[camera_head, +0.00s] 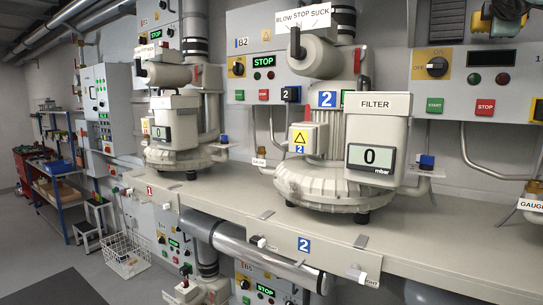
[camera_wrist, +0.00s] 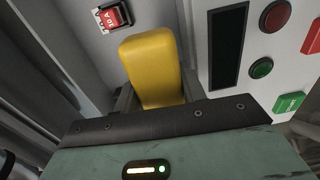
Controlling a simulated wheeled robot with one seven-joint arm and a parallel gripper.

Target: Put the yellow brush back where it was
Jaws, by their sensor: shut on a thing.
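The yellow brush (camera_wrist: 152,62) fills the middle of the wrist view as a smooth, rounded yellow block. My gripper (camera_wrist: 157,98) is shut on it, with a dark finger on each side. The brush points away from my palm, and its bristles cannot be made out. In the head view, a teal and yellow shape (camera_head: 507,14) shows at the top right, partly cut off, in front of the wall panels. The place the brush came from cannot be told from these frames.
A panel with a dark display (camera_wrist: 228,48) and buttons is close on the right in the wrist view. A red switch (camera_wrist: 114,16) is at upper left. The long bench (camera_head: 420,225) carries blower 2 (camera_head: 330,130); its right part has bare room.

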